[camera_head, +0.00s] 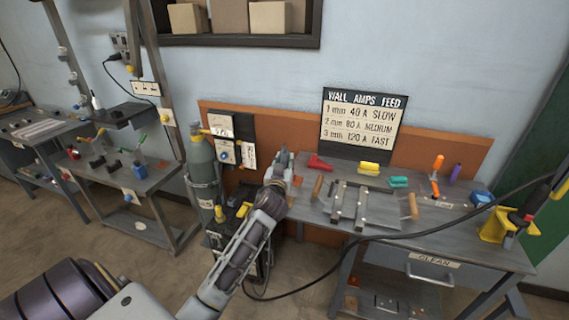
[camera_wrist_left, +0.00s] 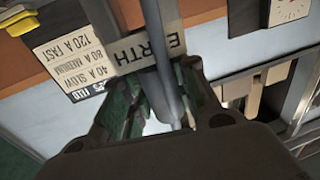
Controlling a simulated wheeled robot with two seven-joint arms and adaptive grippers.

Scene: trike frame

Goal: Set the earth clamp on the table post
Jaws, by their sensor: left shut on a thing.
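My left gripper (camera_head: 281,168) is at the left end of the welding table (camera_head: 420,228), close to its back edge. In the left wrist view its fingers (camera_wrist_left: 160,112) close around something grey and narrow, which I take to be the earth clamp; the fingers hide most of it. A grey upright bar (camera_wrist_left: 162,45) runs between the fingers and passes in front of a label reading EARTH (camera_wrist_left: 130,54). I take this bar for the table post, but cannot tell whether the clamp touches it. My right gripper is not in view.
A sign board (camera_head: 361,120) and orange back panel (camera_head: 455,146) stand behind the table. Steel bars (camera_head: 349,205), a red tool (camera_head: 319,163) and a yellow block (camera_head: 369,169) lie on it. A gas cylinder (camera_head: 201,160) stands left. A black cable (camera_head: 400,236) crosses the front.

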